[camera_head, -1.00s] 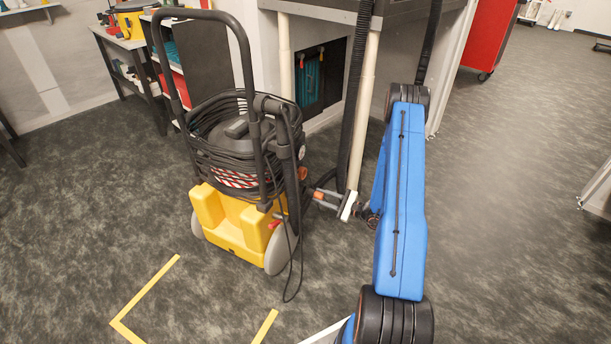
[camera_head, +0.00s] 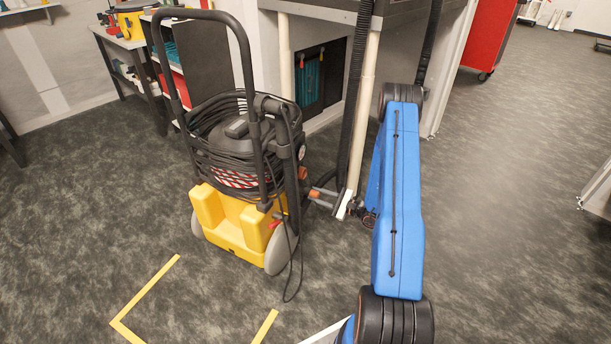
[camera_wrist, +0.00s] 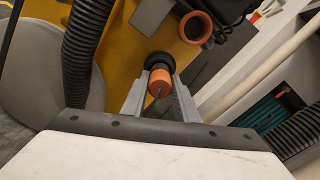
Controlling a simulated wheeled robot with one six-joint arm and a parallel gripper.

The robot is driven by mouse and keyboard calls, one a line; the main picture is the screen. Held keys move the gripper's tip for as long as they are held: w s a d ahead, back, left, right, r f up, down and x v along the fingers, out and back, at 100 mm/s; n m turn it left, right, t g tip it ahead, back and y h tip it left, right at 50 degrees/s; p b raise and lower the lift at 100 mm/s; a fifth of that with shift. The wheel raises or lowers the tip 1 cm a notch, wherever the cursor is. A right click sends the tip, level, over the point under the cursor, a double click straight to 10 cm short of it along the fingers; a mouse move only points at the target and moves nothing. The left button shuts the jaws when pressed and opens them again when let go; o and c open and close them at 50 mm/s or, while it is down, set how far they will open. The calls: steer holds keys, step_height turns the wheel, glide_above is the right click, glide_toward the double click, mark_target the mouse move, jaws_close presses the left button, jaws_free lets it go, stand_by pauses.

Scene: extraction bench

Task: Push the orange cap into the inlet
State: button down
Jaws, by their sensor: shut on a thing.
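The orange cap (camera_wrist: 160,82) sits between the two grey fingers of my gripper (camera_wrist: 160,92) in the wrist view, and the gripper is shut on it. A black round collar (camera_wrist: 159,61), which looks like the inlet, lies straight beyond the cap on the yellow machine. I cannot tell whether the cap touches it or is partly in it. In the head view my gripper (camera_head: 318,197) reaches the right side of the yellow and black machine (camera_head: 240,225), with the cap (camera_head: 314,194) a small orange spot at its fingers.
An orange-rimmed round opening (camera_wrist: 195,27) is beside the collar. A black ribbed hose (camera_wrist: 82,50) runs close on the left in the wrist view. A pale upright pipe (camera_head: 362,110) and a dark hose (camera_head: 357,80) stand behind my gripper. Open floor lies in front.

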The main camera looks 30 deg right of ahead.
steer(key=shift+x, duration=1.3)
steer(key=c, duration=1.3)
jaws_free()
steer(key=v, duration=1.7)
steer(key=shift+s, duration=0.15)
steer(key=shift+d, duration=0.1)
steer(key=shift+r, duration=0.1)
